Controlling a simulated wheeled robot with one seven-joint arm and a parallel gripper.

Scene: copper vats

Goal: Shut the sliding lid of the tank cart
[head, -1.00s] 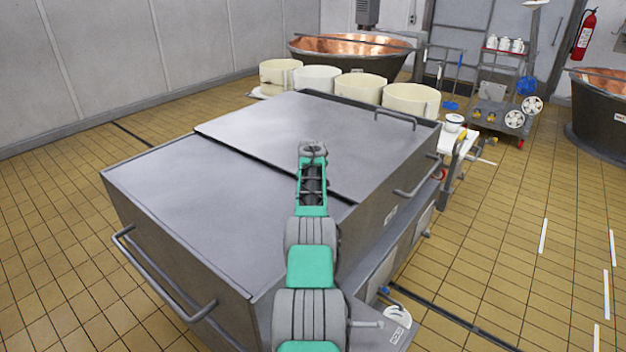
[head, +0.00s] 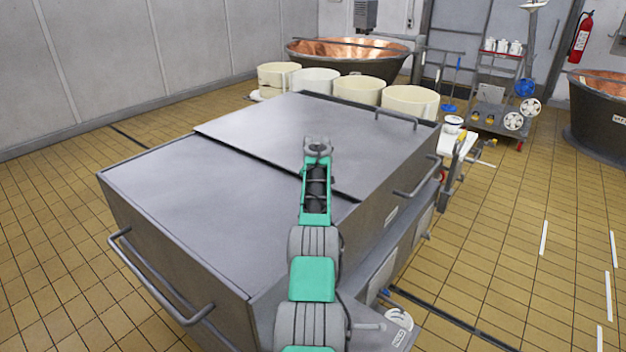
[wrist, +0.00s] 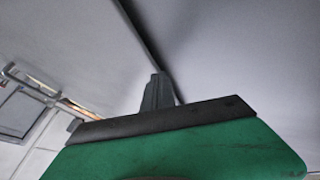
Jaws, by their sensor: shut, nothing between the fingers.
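The tank cart (head: 215,290) is a big grey metal box in the middle of the head view. Its sliding lid (head: 275,125) is a flat grey panel over the far part of the top. A dark stepped edge divides it from the nearer top panel (head: 170,200). A bar handle (head: 396,117) stands near the lid's far right end. My gripper (head: 318,146) is over the lid, just past the stepped edge. In the wrist view its fingers (wrist: 158,90) are shut and empty, close to a dark seam between two grey surfaces. I cannot tell whether they touch.
A push bar (head: 160,280) sticks out at the cart's near left, and a side handle (head: 415,180) at its right. Several cream tubs (head: 410,102) and a copper vat (head: 350,52) stand behind. A wheeled rack (head: 500,95) is at the back right. Tiled floor is open both sides.

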